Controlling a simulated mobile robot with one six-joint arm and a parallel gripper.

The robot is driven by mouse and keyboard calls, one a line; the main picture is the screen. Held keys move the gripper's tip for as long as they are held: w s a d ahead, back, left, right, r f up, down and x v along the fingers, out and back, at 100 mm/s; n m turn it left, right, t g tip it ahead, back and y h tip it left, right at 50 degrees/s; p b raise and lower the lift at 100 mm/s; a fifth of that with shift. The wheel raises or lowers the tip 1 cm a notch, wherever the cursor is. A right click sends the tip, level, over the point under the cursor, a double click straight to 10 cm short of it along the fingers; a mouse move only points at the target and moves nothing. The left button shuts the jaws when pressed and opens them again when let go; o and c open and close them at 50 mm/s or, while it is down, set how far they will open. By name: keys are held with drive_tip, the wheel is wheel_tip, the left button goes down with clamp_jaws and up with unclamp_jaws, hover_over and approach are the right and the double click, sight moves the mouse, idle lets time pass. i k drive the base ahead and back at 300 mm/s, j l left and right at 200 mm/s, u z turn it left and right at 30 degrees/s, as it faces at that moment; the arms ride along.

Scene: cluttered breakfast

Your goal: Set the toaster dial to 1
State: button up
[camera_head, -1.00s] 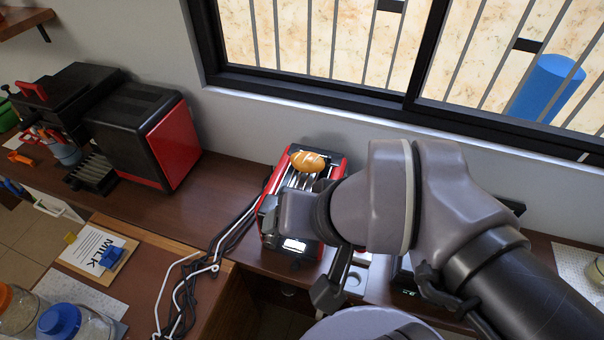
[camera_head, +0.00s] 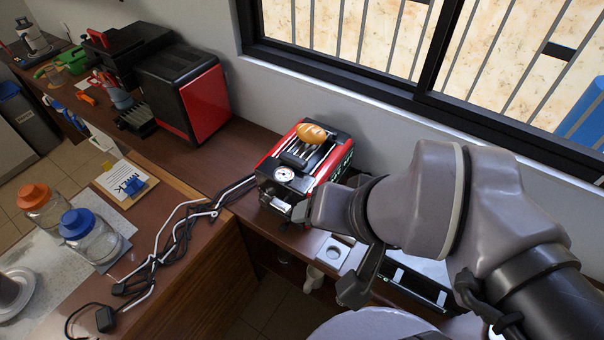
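The red and black toaster (camera_head: 331,164) stands on the brown counter below the window. A bread roll (camera_head: 312,133) sits at its top slots. A round white dial (camera_head: 284,174) with dark marks shows on the toaster's near top edge; its setting is too small to read. My gripper (camera_head: 336,248) is at the toaster's near right side, with its two fingers apart and nothing seen between them. The upper finger is close to the toaster's front corner; I cannot tell whether it touches. My wrist hides part of the toaster's right side.
A black and red machine (camera_head: 205,100) stands left on the counter. Black and white cables (camera_head: 185,225) run over the counter left of the toaster. Jars with orange (camera_head: 34,196) and blue (camera_head: 77,223) lids stand at lower left. A window (camera_head: 400,60) is behind.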

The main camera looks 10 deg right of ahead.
sight(264, 200)
drive_tip(key=i+j+u, duration=0.15)
drive_tip(key=u, duration=0.25)
drive_tip(key=i+j+u, duration=0.15)
drive_tip(key=u, duration=0.25)
